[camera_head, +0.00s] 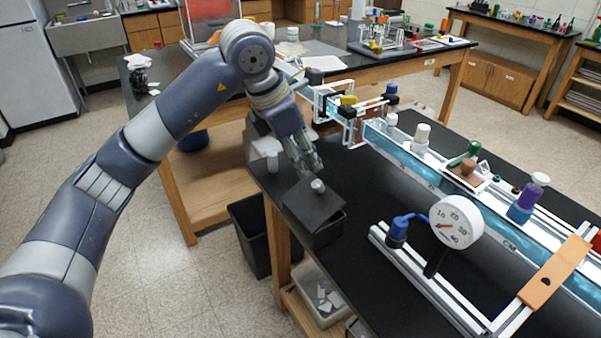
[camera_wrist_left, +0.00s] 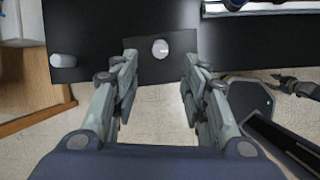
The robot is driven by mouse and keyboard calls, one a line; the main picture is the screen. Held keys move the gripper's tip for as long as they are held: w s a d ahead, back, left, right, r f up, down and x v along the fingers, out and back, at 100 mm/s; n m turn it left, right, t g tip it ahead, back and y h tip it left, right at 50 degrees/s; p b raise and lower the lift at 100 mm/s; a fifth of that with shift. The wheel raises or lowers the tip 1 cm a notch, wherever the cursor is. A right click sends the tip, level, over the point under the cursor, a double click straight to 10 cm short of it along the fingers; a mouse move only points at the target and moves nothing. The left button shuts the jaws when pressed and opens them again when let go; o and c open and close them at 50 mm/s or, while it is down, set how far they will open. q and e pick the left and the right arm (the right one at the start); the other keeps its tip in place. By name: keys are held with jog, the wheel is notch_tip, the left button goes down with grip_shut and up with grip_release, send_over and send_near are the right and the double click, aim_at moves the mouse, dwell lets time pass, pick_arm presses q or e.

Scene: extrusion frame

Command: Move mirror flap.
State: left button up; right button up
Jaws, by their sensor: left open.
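A dark square flap (camera_head: 313,203) with a light round knob (camera_head: 317,186) lies tilted on top of a black box (camera_head: 328,232) at the near left corner of the black bench. I take it for the mirror flap; no reflection shows on it. In the left wrist view, the flap (camera_wrist_left: 160,66) and its pale knob (camera_wrist_left: 160,49) lie ahead between my fingertips. My left gripper (camera_head: 308,168) is open and empty, just behind and above the flap in the head view. Whether a finger touches the flap, I cannot tell.
A white and grey block (camera_head: 266,149) stands left of my left gripper. A black bin (camera_head: 250,238) is below the bench edge.

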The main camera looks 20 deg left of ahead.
aim_at(316, 183)
pick_arm(q)
jog(key=p+x, duration=0.2)
jog(key=x, duration=0.6)
jog(key=shift+w+d+f, duration=0.1)
jog(key=shift+w+f, duration=0.05)
jog(key=shift+f, duration=0.2)
jog(key=shift+w+d+f, duration=0.1)
jog(key=shift+w+f, duration=0.1)
jog(key=shift+f, duration=0.35)
pick_arm(e)
jog(key=shift+s+d+r, duration=0.1)
jog(key=shift+s+r, duration=0.1)
jog(key=shift+r, duration=0.35)
jog(key=shift+s+d+r, duration=0.1)
jog(key=shift+s+r, duration=0.1)
jog(key=shift+r, duration=0.3)
pick_arm(q)
grip_shut()
pick_arm(e)
jog(key=shift+f, duration=0.1)
